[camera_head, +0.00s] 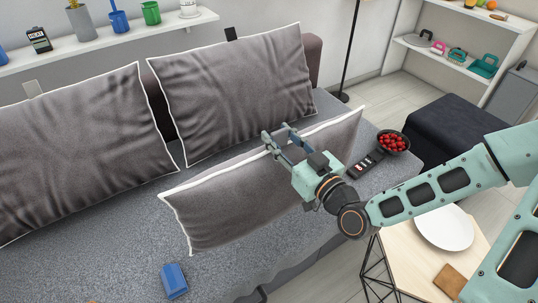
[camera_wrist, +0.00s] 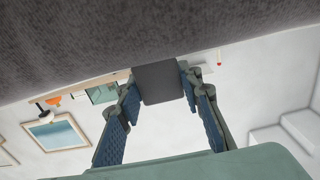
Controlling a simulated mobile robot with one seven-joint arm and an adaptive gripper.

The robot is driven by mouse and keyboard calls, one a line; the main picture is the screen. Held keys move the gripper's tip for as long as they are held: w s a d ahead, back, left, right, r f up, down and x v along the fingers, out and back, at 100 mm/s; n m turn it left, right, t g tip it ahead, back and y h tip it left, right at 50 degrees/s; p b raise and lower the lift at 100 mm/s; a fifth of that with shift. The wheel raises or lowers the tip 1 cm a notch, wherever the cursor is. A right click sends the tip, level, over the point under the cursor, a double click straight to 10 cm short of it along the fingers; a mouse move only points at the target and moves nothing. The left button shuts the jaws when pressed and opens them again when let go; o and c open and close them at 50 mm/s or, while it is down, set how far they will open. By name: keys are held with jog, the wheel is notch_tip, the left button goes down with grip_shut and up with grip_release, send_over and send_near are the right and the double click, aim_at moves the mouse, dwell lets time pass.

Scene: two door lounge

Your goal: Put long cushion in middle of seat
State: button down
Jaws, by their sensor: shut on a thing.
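The long cushion (camera_head: 235,200) is grey with white piping and stands tilted over the right part of the grey sofa seat (camera_head: 100,245). Whether its lower edge touches the seat is unclear. My gripper (camera_head: 280,140) is shut on its upper edge near the middle. In the wrist view my gripper's fingers (camera_wrist: 158,90) show, with grey cushion fabric (camera_wrist: 110,45) across the top. A dark grey block between the fingertips there is hard to identify. The gripped part of the cushion is partly hidden by my gripper.
Two large cushions, left (camera_head: 85,145) and right (camera_head: 240,90), lean on the backrest. A remote (camera_head: 364,163) and a bowl of red fruit (camera_head: 393,143) are at right. A small table (camera_head: 405,265) holds a plate (camera_head: 443,227).

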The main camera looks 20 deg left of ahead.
jog(key=shift+w+a+f+b, duration=0.15)
jog(key=shift+a+f+b, duration=0.05)
jog(key=shift+b, duration=0.65)
jog(key=shift+w+a, duration=0.15)
jog(key=w+a+f+b, duration=0.3)
jog(key=w+a+f, duration=0.1)
jog(key=f, duration=0.5)
jog(key=shift+w+f+b, duration=0.4)
jog(key=shift+w, duration=0.4)
jog(key=shift+f, duration=0.15)
jog(key=c, duration=1.4)
grip_release()
jog(key=shift+o, duration=0.2)
